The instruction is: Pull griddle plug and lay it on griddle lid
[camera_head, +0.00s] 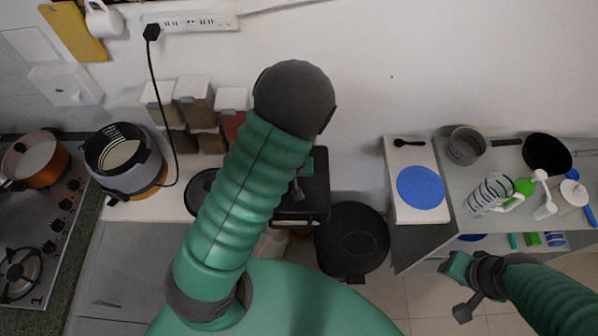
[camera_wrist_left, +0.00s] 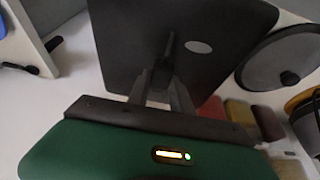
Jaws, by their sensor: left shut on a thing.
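The black griddle (camera_head: 318,190) stands on the counter, half hidden behind my left arm. Its flat dark lid with an oval badge fills the top of the left wrist view (camera_wrist_left: 135,40). My left gripper (camera_wrist_left: 163,80) is in front of the lid. Its fingers are shut on a small dark thing, which looks like the griddle plug (camera_wrist_left: 168,60). I cannot tell whether the plug touches the lid. In the head view the left gripper is mostly hidden by my arm. My right gripper (camera_head: 462,290) is low at the right, away from the griddle; its jaw state is unclear.
A white power strip (camera_head: 195,22) on the wall holds a black plug (camera_head: 151,32), whose cord runs down to the rice cooker (camera_head: 125,160). Spice dispensers (camera_head: 195,98) stand behind my left arm. A dark round bin (camera_head: 352,240) is right of the griddle. A shelf with kitchenware (camera_head: 470,215) is at right.

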